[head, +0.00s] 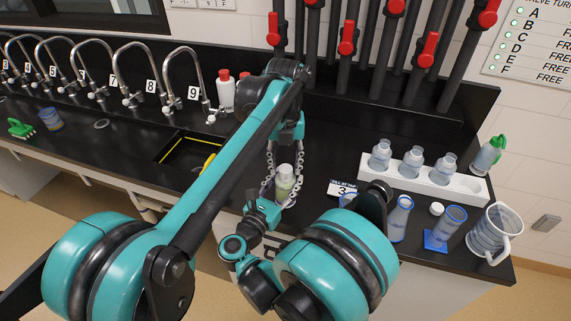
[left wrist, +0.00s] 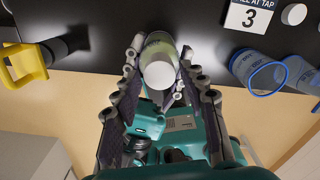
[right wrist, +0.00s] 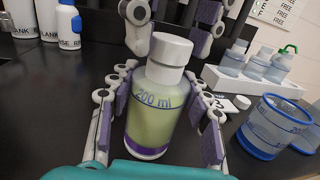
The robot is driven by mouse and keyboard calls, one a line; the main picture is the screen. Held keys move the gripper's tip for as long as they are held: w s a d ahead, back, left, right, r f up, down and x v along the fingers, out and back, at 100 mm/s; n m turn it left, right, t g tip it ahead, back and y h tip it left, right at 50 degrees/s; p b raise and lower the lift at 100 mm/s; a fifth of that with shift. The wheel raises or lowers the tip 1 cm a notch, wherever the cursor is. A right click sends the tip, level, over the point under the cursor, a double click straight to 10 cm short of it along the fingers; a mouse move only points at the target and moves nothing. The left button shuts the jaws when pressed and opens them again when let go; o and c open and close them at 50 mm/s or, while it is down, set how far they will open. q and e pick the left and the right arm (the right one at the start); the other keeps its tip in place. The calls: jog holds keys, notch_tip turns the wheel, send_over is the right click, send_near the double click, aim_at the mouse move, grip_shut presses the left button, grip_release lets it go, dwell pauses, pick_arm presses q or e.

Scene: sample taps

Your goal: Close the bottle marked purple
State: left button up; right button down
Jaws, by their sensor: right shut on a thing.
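The bottle with a purple band (right wrist: 150,108) holds pale green liquid and is marked 200 ml. It stands nearly upright between the fingers of my right gripper (right wrist: 165,92), which is shut on it. A white cap (right wrist: 170,48) sits on its neck; how tightly cannot be told. My left gripper (left wrist: 162,50) points down from above, its fingers spread on either side of the cap and bottle, with gaps to the cap. The left fingertips show behind the cap in the right wrist view. The bottle also shows in the head view (head: 284,182) between the left fingers.
A white rack (head: 465,188) holds several bottles. A sign with 3 (head: 342,190) stands nearby. A sink (head: 180,150) is at the left.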

pick_arm(q)
jog(key=shift+r, duration=2.25)
jog(key=shift+c, duration=0.2)
